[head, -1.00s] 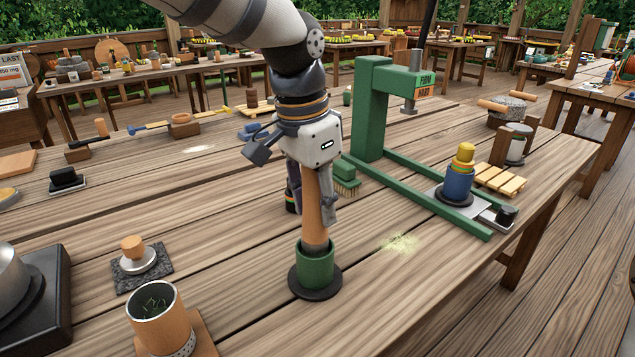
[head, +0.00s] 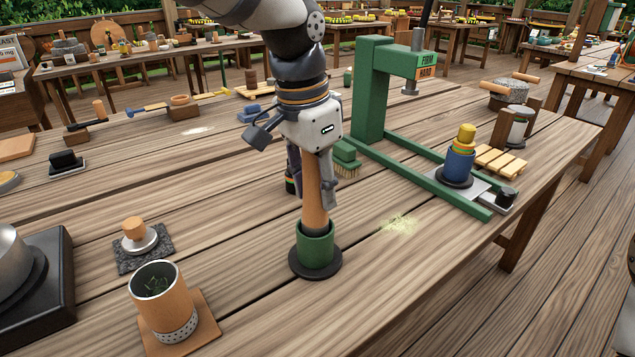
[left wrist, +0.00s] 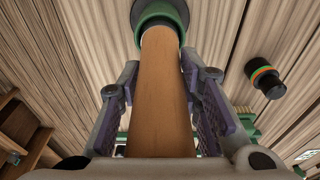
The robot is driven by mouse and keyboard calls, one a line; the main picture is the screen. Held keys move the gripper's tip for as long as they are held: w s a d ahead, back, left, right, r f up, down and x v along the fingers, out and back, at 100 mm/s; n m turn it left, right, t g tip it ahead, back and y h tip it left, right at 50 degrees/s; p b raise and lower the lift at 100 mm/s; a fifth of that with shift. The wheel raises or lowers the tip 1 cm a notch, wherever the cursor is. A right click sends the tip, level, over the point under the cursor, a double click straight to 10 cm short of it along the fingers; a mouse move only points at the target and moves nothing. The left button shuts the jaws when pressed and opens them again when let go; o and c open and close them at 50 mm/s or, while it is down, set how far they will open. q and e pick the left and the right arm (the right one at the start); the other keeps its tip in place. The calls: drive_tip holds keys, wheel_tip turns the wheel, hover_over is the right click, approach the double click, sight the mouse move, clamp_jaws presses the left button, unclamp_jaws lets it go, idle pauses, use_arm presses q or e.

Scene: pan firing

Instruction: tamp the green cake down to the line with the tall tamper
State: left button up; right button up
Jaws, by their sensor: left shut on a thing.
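The tall wooden tamper (head: 315,196) stands upright with its lower end inside a green cup (head: 314,245) on a dark round base (head: 316,272). My left gripper (head: 312,185) is shut on the tamper's shaft above the cup. In the left wrist view the tamper (left wrist: 160,90) runs between the two fingers into the green cup (left wrist: 160,14). The cake inside the cup and any line are hidden. My right gripper is not in view.
A green press (head: 372,90) stands behind, with a blue and yellow cup (head: 460,165) on its plate. A brush (head: 346,158) lies close behind the gripper. A wooden canister (head: 165,305) stands front left. Spilled powder (head: 398,223) lies right of the cup.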

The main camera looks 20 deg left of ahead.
use_arm(q)
drive_tip(key=shift+f, duration=1.05)
idle(0.9)
wheel_tip(320, 180, up, 7)
drive_tip(key=shift+r, duration=0.15)
idle(0.4)
